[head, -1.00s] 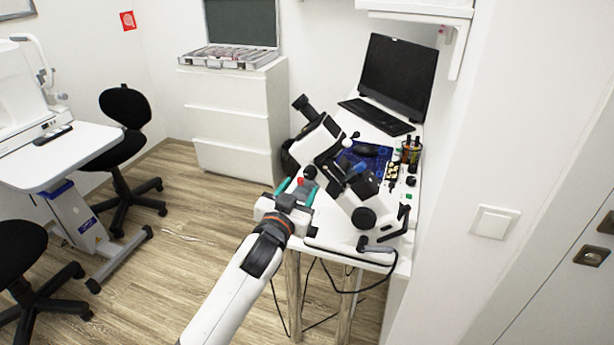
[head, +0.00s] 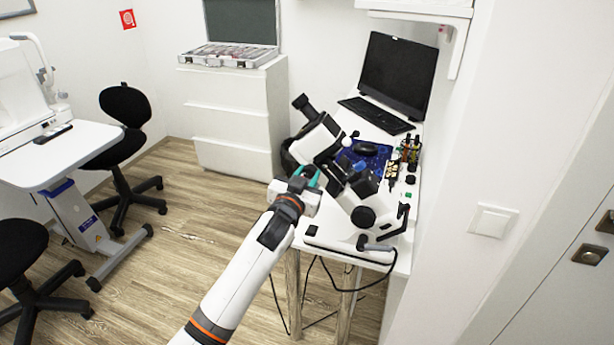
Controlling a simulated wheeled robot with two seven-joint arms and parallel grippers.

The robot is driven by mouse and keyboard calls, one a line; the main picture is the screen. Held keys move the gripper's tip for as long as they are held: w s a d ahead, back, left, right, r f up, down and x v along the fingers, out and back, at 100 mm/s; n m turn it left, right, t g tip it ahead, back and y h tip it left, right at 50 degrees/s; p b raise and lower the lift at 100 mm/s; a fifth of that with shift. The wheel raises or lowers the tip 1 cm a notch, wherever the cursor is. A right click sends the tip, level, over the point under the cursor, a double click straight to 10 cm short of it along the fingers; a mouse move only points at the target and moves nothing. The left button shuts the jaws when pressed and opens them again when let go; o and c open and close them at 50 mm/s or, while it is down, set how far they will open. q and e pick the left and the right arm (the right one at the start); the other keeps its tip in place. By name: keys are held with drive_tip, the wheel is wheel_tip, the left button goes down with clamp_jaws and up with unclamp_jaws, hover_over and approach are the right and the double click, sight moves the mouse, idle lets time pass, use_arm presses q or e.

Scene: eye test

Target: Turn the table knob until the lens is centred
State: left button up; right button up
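The white and black microscope-like instrument (head: 362,193) stands on a small white table (head: 345,254), its eyepiece tube tilted up to the left. A round black knob (head: 363,216) shows low on its near side. My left gripper (head: 307,172) is at the instrument's left side, its teal fingers a little apart. The fingertips overlap the instrument, so I cannot tell whether they touch or hold anything. The red knob is not visible now, perhaps behind the gripper. I cannot make out the lens or its centring. My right gripper is not in view.
A monitor (head: 397,75), a keyboard (head: 376,115) and small bottles (head: 410,150) stand behind the instrument. A black crank-like handle (head: 400,222) sticks out at its right. A cable hangs below the table. The wall is close on the right; open floor lies left.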

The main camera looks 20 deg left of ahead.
use_arm(q)
drive_tip(key=shift+r+m+p, duration=0.1)
drive_tip(key=shift+m+p, duration=0.3)
drive_tip(key=shift+p, duration=0.1)
drive_tip(key=shift+m, duration=0.6)
drive_tip(key=o, duration=1)
drive_tip(key=shift+c, duration=0.2)
drive_tip(key=s, duration=1.2)
drive_tip(key=shift+a+b, duration=0.2)
drive_tip(key=shift+b, duration=0.15)
